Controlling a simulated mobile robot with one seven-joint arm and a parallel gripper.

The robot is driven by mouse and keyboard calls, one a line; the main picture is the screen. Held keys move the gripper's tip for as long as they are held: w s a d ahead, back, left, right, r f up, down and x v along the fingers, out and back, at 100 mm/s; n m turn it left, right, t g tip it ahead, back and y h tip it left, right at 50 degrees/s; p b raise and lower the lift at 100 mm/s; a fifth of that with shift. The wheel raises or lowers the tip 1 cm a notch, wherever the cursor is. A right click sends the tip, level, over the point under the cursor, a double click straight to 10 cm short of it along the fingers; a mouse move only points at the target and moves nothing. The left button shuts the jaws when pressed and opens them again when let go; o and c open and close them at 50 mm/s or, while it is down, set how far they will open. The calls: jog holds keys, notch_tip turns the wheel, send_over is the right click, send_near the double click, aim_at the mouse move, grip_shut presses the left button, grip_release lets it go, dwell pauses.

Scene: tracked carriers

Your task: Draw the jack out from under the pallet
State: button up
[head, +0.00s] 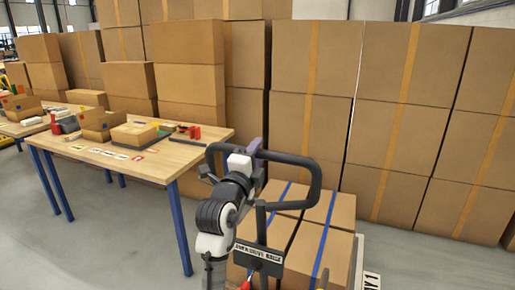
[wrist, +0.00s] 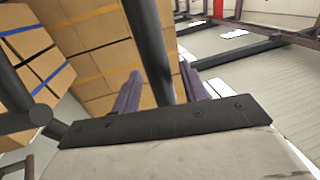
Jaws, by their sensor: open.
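The jack's dark loop handle (head: 318,182) stands upright in front of the load in the head view, with a label plate (head: 259,253) on its shaft. My gripper (head: 252,148) is at the upper left part of the loop. In the wrist view, my gripper (wrist: 160,84) has its two purple fingers apart, with a dark bar of the handle (wrist: 148,40) showing between them. I cannot tell whether they touch it. Blue-strapped boxes (head: 338,212) form the load behind the handle. The pallet under them and the jack's forks are hidden.
A wooden table (head: 160,168) with blue legs and several small items stands to the left. Tall stacks of taped cartons (head: 400,120) line the back. Grey floor (head: 110,240) is clear at the front left. A white labelled edge (head: 371,280) shows right of the load.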

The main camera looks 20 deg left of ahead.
jog(key=shift+w, duration=0.35)
grip_shut()
